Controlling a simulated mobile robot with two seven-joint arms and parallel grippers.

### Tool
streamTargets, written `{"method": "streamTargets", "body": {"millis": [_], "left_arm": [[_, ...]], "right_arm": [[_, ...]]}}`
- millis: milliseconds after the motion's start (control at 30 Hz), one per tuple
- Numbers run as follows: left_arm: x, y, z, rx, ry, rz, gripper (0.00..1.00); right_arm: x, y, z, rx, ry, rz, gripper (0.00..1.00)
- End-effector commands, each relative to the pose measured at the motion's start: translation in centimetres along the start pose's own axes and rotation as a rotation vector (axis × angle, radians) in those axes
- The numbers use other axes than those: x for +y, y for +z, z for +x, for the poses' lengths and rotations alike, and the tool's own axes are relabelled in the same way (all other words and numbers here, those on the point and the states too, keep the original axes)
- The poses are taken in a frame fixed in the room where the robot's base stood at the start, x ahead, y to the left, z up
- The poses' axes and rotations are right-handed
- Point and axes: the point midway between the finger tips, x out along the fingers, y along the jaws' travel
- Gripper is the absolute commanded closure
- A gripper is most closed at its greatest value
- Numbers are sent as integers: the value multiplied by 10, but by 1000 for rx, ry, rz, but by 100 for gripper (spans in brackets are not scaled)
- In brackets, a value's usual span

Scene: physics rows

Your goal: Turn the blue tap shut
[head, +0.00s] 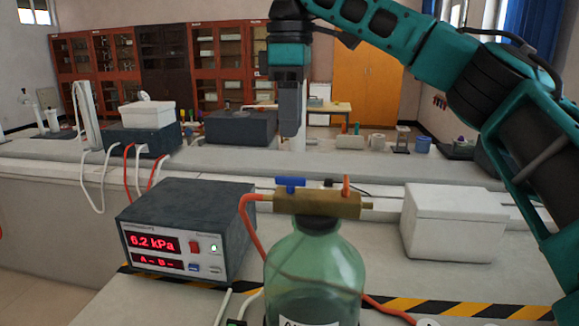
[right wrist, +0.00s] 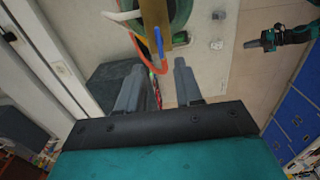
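The blue tap (head: 291,183) sits on the left part of a brass manifold (head: 335,205). Its lever appears to lie along the brass body. An orange tap (head: 346,186) stands on the right part. The manifold lies across the top of a green glass bottle (head: 315,262). My right gripper (head: 291,132) hangs pointing down, above and apparently behind the manifold. In the right wrist view its fingers (right wrist: 158,75) are apart and empty, with the blue tap (right wrist: 158,41) beyond the tips. My left gripper (right wrist: 250,44) shows small in that view; its opening is unclear.
A pressure meter (head: 185,230) reading 6.2 kPa stands left of the bottle. A white lidded box (head: 455,222) stands to the right. An orange hose (head: 251,225) runs from the manifold's left end. Striped tape (head: 440,308) crosses the bench. Another bench with equipment lies behind.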

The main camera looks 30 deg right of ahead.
Motion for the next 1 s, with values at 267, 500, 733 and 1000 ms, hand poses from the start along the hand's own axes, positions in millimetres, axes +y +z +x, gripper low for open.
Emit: {"method": "streamTargets", "body": {"millis": [267, 500, 733, 1000], "left_arm": [[0, 1, 0, -2, 1, 0, 100], [0, 0, 0, -1, 1, 0, 100], [0, -4, 2, 7, 0, 1, 100], [-1, -6, 3, 12, -1, 2, 100]], "right_arm": [[0, 0, 46, -1, -4, 0, 65], [0, 0, 76, 0, -2, 1, 65], [0, 0, 89, 1, 0, 2, 65], [0, 0, 90, 2, 2, 2, 65]]}}
